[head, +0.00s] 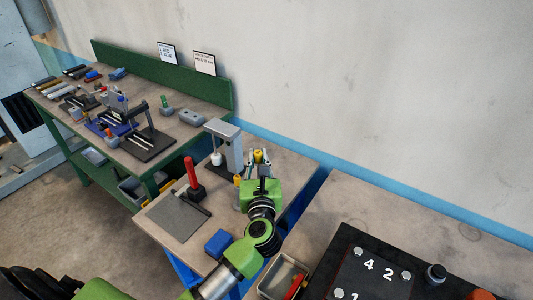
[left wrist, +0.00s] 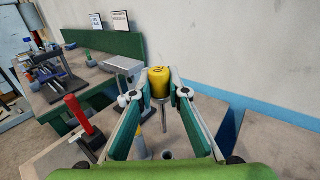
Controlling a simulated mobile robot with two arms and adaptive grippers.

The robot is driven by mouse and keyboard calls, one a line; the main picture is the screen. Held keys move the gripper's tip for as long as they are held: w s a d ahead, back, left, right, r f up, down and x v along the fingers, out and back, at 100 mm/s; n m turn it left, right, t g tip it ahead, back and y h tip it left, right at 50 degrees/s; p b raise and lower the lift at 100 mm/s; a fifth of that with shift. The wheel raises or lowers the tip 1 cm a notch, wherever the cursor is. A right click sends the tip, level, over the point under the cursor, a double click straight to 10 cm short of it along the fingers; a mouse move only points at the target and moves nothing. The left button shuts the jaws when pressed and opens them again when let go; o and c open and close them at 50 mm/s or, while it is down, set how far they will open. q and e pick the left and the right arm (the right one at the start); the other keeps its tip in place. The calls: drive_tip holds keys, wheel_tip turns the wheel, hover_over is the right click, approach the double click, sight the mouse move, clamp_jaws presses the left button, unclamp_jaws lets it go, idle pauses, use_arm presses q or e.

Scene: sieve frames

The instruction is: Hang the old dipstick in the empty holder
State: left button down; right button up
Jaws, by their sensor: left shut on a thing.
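My left gripper (head: 258,157) is shut on a yellow-handled piece (left wrist: 159,80), apparently the old dipstick. The handle is between the fingertips in the left wrist view, and a thin metal rod (left wrist: 163,118) hangs down from it. The piece is held up over the near bench, to the right of the grey stand. Below the gripper in the left wrist view is a small grey upright holder (left wrist: 140,149) with a yellow part above it, partly behind a finger. A dark round opening (left wrist: 167,155) shows beside it. I cannot tell whether that is the empty holder. My right gripper is out of view.
A grey stand (head: 232,150) with a hanging white weight (head: 216,158) is left of the gripper. A crowded green bench (head: 160,165) stands further left; a wall is behind.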

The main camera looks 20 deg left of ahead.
use_arm(q)
drive_tip(key=shift+w, duration=0.15)
drive_tip(key=shift+d, duration=0.1)
drive_tip(key=shift+s+d+f+b, duration=0.1)
drive_tip(key=shift+s+f+b, duration=0.15)
drive_tip(key=shift+b, duration=0.15)
drive_tip(key=shift+f, duration=0.25)
wheel_tip(320, 180, down, 3)
drive_tip(key=b, duration=0.3)
drive_tip(key=shift+w+f, duration=0.1)
drive_tip(key=shift+f, duration=0.1)
wheel_tip(320, 180, down, 3)
drive_tip(key=b, duration=0.3)
drive_tip(key=shift+f, duration=0.2)
wheel_tip(320, 180, down, 6)
drive_tip(key=b, duration=0.6)
drive_tip(key=shift+f, duration=0.25)
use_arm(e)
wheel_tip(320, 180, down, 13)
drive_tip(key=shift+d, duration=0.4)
use_arm(q)
drive_tip(key=c, duration=1.9)
unclamp_jaws()
